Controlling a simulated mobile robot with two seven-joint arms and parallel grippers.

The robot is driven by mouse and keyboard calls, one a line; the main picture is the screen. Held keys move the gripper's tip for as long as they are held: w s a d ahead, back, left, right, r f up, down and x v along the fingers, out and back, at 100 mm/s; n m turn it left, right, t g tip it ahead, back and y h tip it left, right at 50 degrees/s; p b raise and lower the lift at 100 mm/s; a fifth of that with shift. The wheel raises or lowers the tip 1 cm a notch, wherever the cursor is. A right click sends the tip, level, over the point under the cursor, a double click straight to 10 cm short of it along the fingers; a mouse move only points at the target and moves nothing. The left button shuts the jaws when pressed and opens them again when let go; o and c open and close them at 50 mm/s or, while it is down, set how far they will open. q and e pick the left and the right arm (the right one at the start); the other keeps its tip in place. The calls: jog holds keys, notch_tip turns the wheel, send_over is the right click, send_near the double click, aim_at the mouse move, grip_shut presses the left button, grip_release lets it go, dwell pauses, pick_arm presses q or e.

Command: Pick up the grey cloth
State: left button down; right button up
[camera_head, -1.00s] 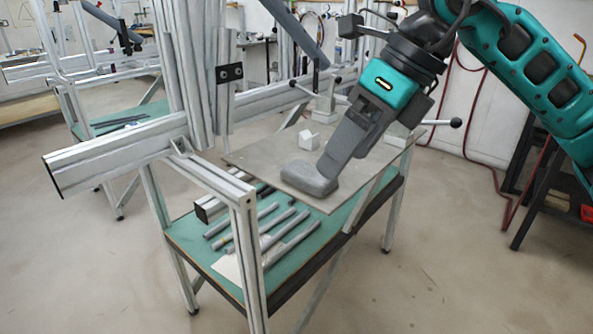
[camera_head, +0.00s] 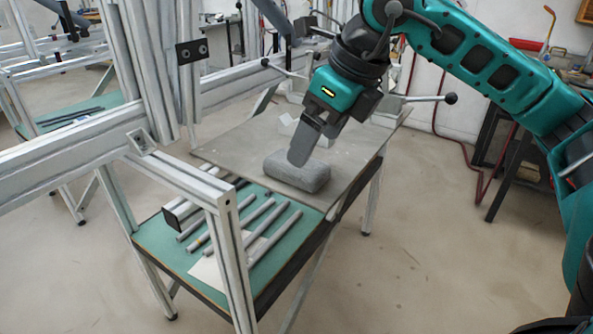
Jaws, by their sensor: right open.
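The grey cloth (camera_head: 306,178) is a folded, rounded block lying on the flat grey plate (camera_head: 240,150) of the jig table. My right gripper (camera_head: 300,158) comes down from the upper right, with its fingers at the cloth's far upper edge and partly in front of it. It is open. I cannot tell whether the fingers touch the cloth. My left gripper is not in view.
An aluminium profile frame (camera_head: 135,100) rises at the left, beside the plate. A green lower shelf (camera_head: 160,240) holds several grey rods. Clamp handles (camera_head: 450,98) and a small white block (camera_head: 288,124) stand behind the gripper. Floor is open at the right.

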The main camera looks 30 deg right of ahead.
aim_at(296, 169)
jog(key=x, duration=0.4)
jog(key=shift+w+a+r+b, duration=0.1)
jog(key=shift+a+b, duration=0.3)
jog(key=shift+w+f, duration=0.15)
jog(key=shift+f, duration=0.2)
jog(key=c, duration=1.1)
jog(key=shift+c, duration=0.2)
